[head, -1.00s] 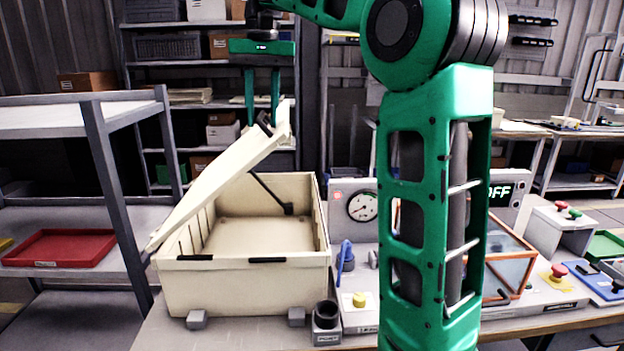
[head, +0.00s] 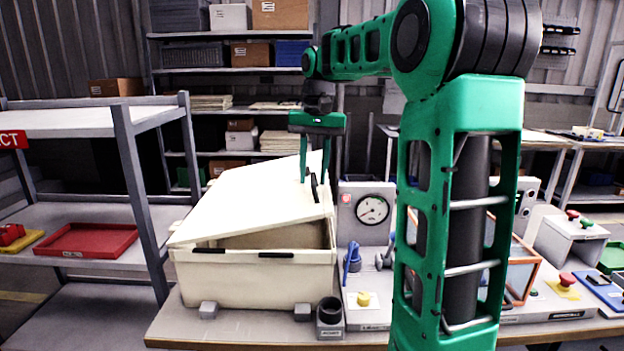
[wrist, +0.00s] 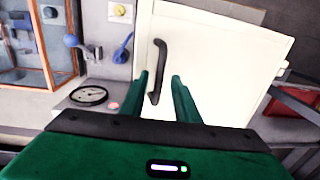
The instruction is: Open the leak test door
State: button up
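The cream leak test box (head: 250,282) stands on the bench in the head view. Its lid (head: 245,195), the door, is hinged at the left and tilted partly up, with a gap (head: 285,238) above the front wall at the right. A black handle (head: 314,188) sits near the lid's right edge. My gripper (head: 314,178) is over that edge, fingers pointing down. In the wrist view the fingers of my gripper (wrist: 160,78) are apart, with the handle (wrist: 159,68) between them or just beyond. I cannot tell whether a finger touches it.
A grey rack with a red tray (head: 90,240) is at the left. My arm hides part of the bench at the right.

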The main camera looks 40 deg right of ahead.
jog(key=shift+s+d+f, duration=0.2)
jog(key=shift+d+f, duration=0.05)
jog(key=shift+f, duration=0.45)
